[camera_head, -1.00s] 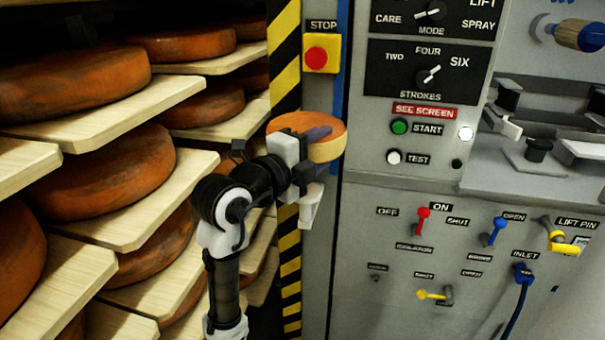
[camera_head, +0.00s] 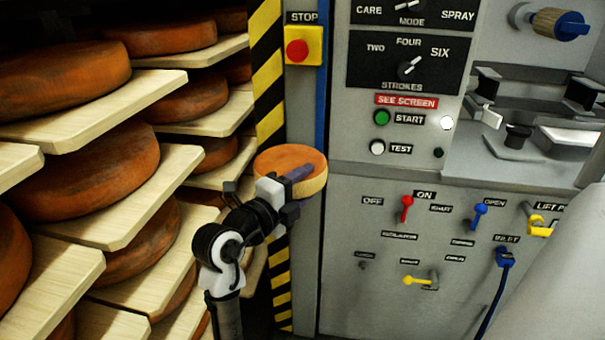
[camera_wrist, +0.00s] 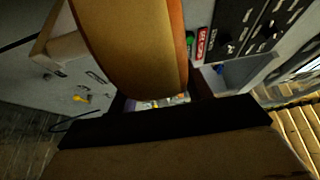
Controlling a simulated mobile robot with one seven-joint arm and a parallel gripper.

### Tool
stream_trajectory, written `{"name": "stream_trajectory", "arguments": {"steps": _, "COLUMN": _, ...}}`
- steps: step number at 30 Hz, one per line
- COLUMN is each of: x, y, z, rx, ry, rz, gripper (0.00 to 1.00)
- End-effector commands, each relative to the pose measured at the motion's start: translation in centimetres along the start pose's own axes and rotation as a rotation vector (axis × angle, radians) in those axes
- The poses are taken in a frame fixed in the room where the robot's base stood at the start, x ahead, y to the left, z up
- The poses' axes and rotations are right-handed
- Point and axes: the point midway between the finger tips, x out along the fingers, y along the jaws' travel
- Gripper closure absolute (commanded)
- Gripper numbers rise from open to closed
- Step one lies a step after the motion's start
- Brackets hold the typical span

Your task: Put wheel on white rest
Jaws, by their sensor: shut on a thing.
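The held cheese wheel (camera_head: 284,158) has an orange-brown rind and a paler side. It lies roughly flat in the air in front of the striped post and the machine's left edge. My gripper (camera_head: 292,183) is shut on its near edge. In the wrist view the wheel (camera_wrist: 135,50) fills the upper middle, and dark gripper parts (camera_wrist: 165,122) cross below it. A white block (camera_head: 566,138), which may be the white rest, sits in the machine's recess at the right, well apart from the wheel. Nothing lies on its visible top.
Wooden shelves (camera_head: 120,88) with several large wheels fill the left. The grey machine panel (camera_head: 345,225) carries coloured valve handles and a blue hose (camera_head: 497,290). Black clamps (camera_head: 487,85) and a black knob (camera_head: 517,137) crowd the recess. A yellow-black striped post (camera_head: 268,75) stands behind the wheel.

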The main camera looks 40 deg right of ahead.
Motion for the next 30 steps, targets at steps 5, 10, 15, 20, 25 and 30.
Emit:
{"name": "stream_trajectory", "arguments": {"steps": 5, "x": -0.07, "y": -0.18, "z": -0.05, "rx": 0.006, "ry": 0.000, "rz": -0.007, "gripper": 1.00}}
{"name": "stream_trajectory", "arguments": {"steps": 10, "x": -0.06, "y": -0.07, "z": -0.06, "rx": 0.006, "ry": 0.000, "rz": -0.007, "gripper": 1.00}}
{"name": "stream_trajectory", "arguments": {"steps": 15, "x": 0.01, "y": 0.31, "z": -0.03, "rx": 0.001, "ry": 0.001, "rz": 0.000, "gripper": 0.42}}
{"name": "stream_trajectory", "arguments": {"steps": 20, "x": 0.01, "y": 0.31, "z": -0.02, "rx": 0.000, "ry": 0.001, "rz": 0.000, "gripper": 0.28}}
{"name": "stream_trajectory", "arguments": {"steps": 25, "x": 0.01, "y": 0.31, "z": -0.03, "rx": 0.000, "ry": 0.001, "rz": 0.000, "gripper": 0.28}}
{"name": "stream_trajectory", "arguments": {"steps": 30, "x": -0.14, "y": -0.01, "z": 0.01, "rx": 0.000, "ry": 0.000, "rz": 0.000, "gripper": 0.28}}
